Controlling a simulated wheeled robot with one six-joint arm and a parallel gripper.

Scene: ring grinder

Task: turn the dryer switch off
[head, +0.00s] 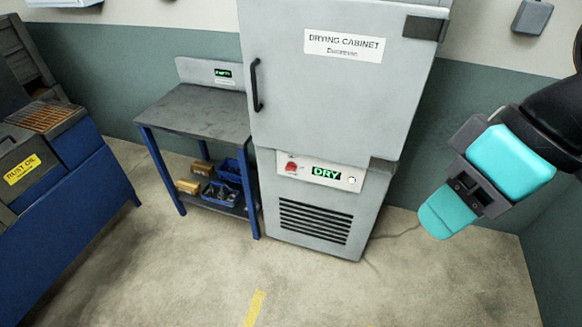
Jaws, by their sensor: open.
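The drying cabinet (335,100) is a tall grey cabinet with its door closed and a black handle on the door's left side. Below the door is a pale control panel (336,184). On it are a red switch (291,168), a lit green display reading DRY (326,173) and a small round white part at the right. The switch's exact position is too small to tell. My gripper (447,212) is at the right, in front of and to the right of the cabinet, apart from the panel. It is open, with nothing seen between its fingers.
A workbench (195,112) with blue legs stands left of the cabinet, with blue bins (222,193) on its lower shelf. A blue machine labelled RUST OIL (70,190) stands far left. The floor (300,285) in front is clear.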

